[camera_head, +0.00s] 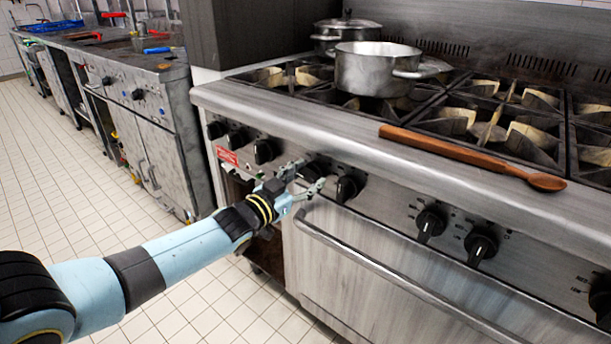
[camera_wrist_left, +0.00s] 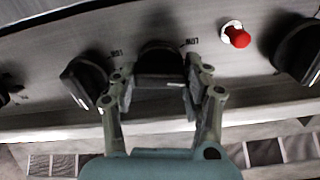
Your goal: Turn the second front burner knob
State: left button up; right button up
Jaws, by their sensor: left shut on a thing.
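A row of black burner knobs runs along the stove's steel front panel. My left gripper (camera_head: 305,178) reaches in from the left at that panel, its fingers closed around one black knob (camera_head: 317,166). In the left wrist view the same knob (camera_wrist_left: 160,62) sits between the two fingertips of the gripper (camera_wrist_left: 158,95), which partly cover its sides. A neighbouring knob (camera_head: 350,187) is just to the right in the head view. Another knob (camera_head: 266,151) is to the left. My right gripper is not in view.
A wooden spoon (camera_head: 450,153) lies on the stove's front ledge above the panel. A metal pot (camera_head: 372,70) stands on the grates. The oven door handle (camera_head: 385,270) runs below the knobs. A red lamp (camera_wrist_left: 238,37) is beside the held knob in the wrist view.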

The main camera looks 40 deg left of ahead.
pick_arm(q)
jog(key=shift+f, duration=0.15)
dwell(0.3)
jog(key=o, duration=1.1)
jog(key=shift+o, duration=0.3)
jog(key=s, duration=1.2)
jog(key=shift+a, duration=0.45)
